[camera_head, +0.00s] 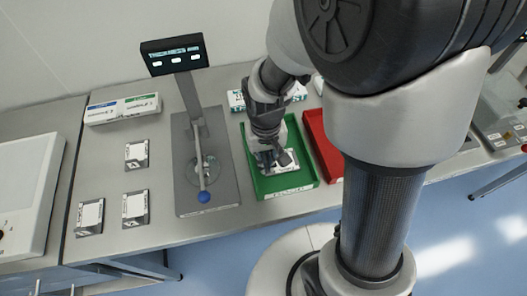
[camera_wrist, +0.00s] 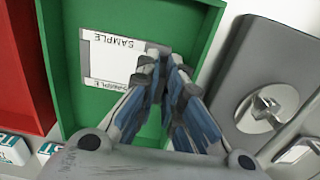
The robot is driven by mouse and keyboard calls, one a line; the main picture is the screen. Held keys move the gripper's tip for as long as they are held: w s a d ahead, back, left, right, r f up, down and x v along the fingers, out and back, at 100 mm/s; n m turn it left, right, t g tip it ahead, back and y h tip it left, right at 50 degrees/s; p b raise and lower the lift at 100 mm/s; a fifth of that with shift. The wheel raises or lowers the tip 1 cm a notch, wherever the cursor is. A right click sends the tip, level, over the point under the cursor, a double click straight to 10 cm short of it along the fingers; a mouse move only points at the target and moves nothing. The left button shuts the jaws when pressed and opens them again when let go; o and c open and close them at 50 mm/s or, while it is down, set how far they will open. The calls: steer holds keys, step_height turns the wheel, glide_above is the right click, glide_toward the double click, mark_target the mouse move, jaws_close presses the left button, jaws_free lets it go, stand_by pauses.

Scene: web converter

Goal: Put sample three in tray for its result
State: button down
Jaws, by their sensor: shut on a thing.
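My gripper (camera_head: 272,163) is inside the green tray (camera_head: 303,185), with its fingers pointing down. The fingers are shut on one edge of a white sample card (camera_head: 287,158). In the wrist view, my gripper (camera_wrist: 166,72) is at the right edge of the card (camera_wrist: 112,62), which bears the word SAMPLE and lies low over the tray floor. Its number is not readable, and I cannot tell whether it touches the floor. The red tray (camera_head: 322,150) stands to the right of the green one, partly hidden by my arm.
Several similar samples (camera_head: 136,206) lie on the left of the bench. A grey test device (camera_head: 221,189) with a blue-knobbed lever and a screen (camera_head: 175,55) stands left of the green tray. Boxes (camera_head: 123,109) stand at the back. Bare bench lies between the samples.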

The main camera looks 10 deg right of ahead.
steer(key=shift+f, duration=0.55)
steer(key=shift+f, duration=0.2)
steer(key=c, duration=1.7)
jaws_free()
steer(key=shift+r, duration=0.15)
step_height(320, 180, up, 12)
steer(key=p, duration=0.4)
steer(key=s+d+r+t, duration=0.1)
steer(key=s+r, duration=0.3)
steer(key=s+d+r+t, duration=0.2)
steer(key=s+r, duration=0.2)
steer(key=r, duration=0.1)
steer(key=s+d+r+t, duration=0.1)
steer(key=s+r, duration=0.3)
steer(key=shift+d+r+t, duration=0.2)
steer(key=shift+d+t, duration=0.1)
steer(key=shift+w, duration=0.1)
